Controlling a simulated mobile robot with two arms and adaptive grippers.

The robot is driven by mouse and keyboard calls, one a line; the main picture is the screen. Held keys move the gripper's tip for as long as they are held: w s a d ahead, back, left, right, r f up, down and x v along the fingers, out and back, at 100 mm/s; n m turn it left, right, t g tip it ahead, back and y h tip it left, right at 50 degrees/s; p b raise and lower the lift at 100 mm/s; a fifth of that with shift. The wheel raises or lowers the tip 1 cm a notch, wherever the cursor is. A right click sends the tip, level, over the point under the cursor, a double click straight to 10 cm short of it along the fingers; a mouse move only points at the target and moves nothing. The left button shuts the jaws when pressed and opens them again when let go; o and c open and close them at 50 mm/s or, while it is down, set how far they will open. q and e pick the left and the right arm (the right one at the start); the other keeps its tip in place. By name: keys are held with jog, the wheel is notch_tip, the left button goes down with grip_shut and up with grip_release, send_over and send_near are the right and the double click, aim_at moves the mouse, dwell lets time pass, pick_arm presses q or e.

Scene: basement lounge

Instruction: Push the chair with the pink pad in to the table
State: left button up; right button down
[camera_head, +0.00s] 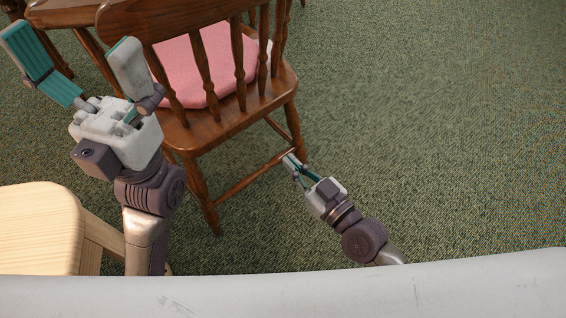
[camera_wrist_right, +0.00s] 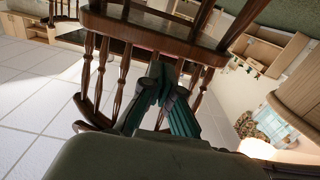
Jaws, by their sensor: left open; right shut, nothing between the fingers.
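The brown wooden chair (camera_head: 187,133) stands with its spindled back towards me, and its pink pad (camera_head: 203,62) shows between the spindles. The table (camera_head: 62,14) is a wooden edge and legs at the upper left, mostly cut off and partly behind the chair. My left gripper (camera_head: 71,42) is open, its fingers apart, just left of the chair back; I cannot tell if it touches. My right gripper (camera_head: 291,157) is shut and empty near the chair's lower right leg. In the right wrist view, the chair seat edge (camera_wrist_right: 150,34) and spindles appear upside down beyond the shut fingers.
A pale wooden seat or stool (camera_head: 38,228) stands at the lower left, close to my left arm. Green carpet (camera_head: 430,120) to the right is clear. Pale wooden shelving (camera_wrist_right: 265,50) is in the background of the right wrist view.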

jog(key=shift+x, duration=5.6)
jog(key=shift+r, duration=0.1)
